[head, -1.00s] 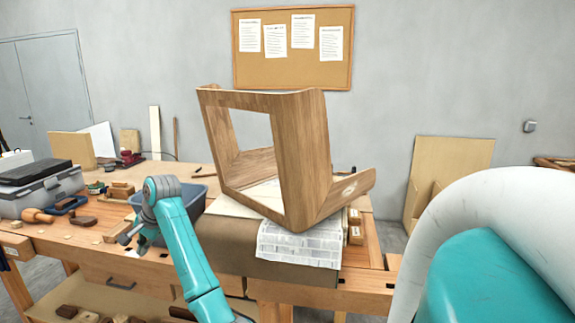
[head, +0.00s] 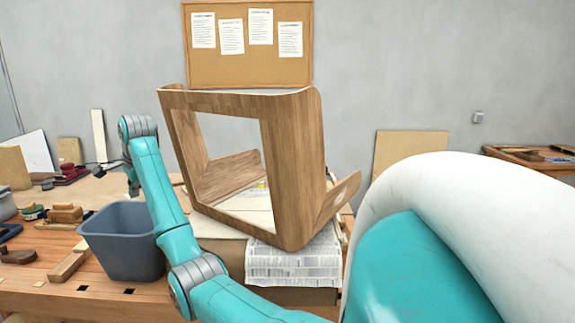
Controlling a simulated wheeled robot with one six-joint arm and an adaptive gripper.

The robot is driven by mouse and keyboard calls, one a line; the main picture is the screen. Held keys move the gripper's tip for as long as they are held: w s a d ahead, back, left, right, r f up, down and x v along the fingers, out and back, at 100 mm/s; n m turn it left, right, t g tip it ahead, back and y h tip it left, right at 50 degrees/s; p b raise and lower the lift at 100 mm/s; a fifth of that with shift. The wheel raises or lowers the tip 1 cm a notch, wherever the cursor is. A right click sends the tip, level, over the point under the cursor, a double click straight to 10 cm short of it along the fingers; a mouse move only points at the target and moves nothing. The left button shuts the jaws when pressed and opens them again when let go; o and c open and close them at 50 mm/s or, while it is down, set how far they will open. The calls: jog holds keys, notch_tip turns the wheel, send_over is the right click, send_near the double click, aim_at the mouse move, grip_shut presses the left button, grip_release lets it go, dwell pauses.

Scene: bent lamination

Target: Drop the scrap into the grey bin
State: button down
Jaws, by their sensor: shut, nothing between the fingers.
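The grey bin (head: 122,262) stands upright on the bench at the left, left of the bent wooden piece. Its near wall and part of its inside show; the arm covers its right edge. My gripper (head: 133,184) is small in the head view, above the back of the bin, below my wrist and partly hidden by my arm. It is shut, with nothing seen in it. I cannot make out the scrap; the bin's floor is hidden.
The large bent wooden frame (head: 292,165) stands tilted on the bench right of my arm, over newspaper (head: 293,262). Wooden blocks and hand tools (head: 65,213) lie left of the bin. A cork board (head: 248,65) hangs behind.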

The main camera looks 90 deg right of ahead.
notch_tip(320, 180, down, 6)
jog(key=shift+r, duration=0.1)
dwell(0.4)
jog(key=c, duration=1.2)
grip_release()
jog(key=shift+c, duration=0.2)
notch_tip(320, 180, up, 10)
jog(key=shift+s, duration=0.1)
